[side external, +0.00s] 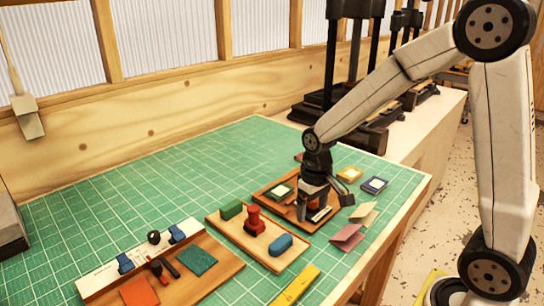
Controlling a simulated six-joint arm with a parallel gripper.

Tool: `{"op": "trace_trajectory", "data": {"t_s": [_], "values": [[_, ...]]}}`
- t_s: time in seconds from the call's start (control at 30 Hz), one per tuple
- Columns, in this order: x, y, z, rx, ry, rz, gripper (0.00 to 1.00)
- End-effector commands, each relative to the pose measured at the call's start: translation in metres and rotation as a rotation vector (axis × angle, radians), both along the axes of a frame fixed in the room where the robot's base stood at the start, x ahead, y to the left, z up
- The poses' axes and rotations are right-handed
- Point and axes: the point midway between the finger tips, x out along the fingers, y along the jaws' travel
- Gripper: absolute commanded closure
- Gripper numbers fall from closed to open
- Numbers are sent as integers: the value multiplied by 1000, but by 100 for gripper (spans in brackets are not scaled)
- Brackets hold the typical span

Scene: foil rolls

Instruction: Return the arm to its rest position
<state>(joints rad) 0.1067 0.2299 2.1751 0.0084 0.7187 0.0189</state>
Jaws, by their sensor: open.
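My gripper (324,203) points down over a brown wooden tray (270,184) at the right part of the green mat. Its fingers are spread apart. A small pale strip lies in the tray between and below them, partly hidden. I cannot tell whether the fingertips touch the tray. My arm reaches in from the right, bent at the elbow, with its wrist low over the table. A dark square with a pale center (280,190) lies in the tray to the left of my gripper.
Left of it, a tray (221,227) holds a green block (232,209), red stamp (254,222) and blue block (281,244). A wooden board (213,283) and yellow bar (297,286) are nearer. Folded cards (347,236) lie right. Black presses (345,130) stand behind. The mat's back left is clear.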

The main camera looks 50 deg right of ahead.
Motion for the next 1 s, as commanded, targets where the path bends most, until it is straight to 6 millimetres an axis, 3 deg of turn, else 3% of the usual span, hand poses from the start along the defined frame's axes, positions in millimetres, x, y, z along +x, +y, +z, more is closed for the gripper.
{"op": "trace_trajectory", "data": {"t_s": [0.2, 0.4, 1.0], "values": [[-38, 22, -8, -13, -114, 73, 10], [-63, 34, -14, -19, -188, 117, 10], [-72, 37, -17, -21, -214, 132, 10]]}}
